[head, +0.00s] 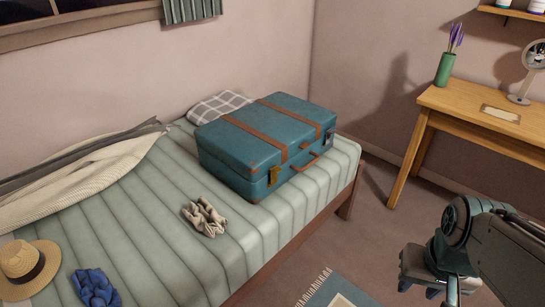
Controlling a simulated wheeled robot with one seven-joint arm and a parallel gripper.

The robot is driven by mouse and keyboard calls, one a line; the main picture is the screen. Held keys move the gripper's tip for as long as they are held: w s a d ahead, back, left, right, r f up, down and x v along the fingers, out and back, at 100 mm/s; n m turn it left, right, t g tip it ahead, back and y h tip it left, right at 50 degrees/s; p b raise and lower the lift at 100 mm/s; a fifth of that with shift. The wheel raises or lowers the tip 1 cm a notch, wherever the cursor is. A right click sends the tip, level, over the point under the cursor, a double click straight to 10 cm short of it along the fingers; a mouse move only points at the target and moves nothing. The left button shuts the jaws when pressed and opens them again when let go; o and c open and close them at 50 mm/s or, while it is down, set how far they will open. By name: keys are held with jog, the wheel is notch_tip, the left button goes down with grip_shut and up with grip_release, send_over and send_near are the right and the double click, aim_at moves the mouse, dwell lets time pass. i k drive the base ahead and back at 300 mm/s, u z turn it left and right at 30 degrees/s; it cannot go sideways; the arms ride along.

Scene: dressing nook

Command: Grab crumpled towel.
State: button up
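Two small crumpled cloths lie on the bed, and I cannot tell for sure which is the towel. A beige crumpled cloth (205,217) lies near the bed's front edge, in front of the suitcase. A blue crumpled cloth (95,288) lies at the lower left beside the straw hat. My gripper (455,294) is at the bottom right, over the floor and well apart from both cloths. Its fingertips are cut off or too dark to show whether it is open.
A blue suitcase (262,147) with brown straps stands closed on the bed (150,222). A checked cloth (218,107) lies behind it. A straw hat (30,264) and a striped blanket (85,180) are at left. A wooden desk (465,112) stands at right; a rug (337,293) lies in front.

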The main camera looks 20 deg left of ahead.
aim_at(206, 218)
jog(key=u, duration=0.05)
jog(key=i, duration=0.7)
jog(key=u, duration=1)
jog(key=i, duration=0.6)
jog(key=u, duration=0.65)
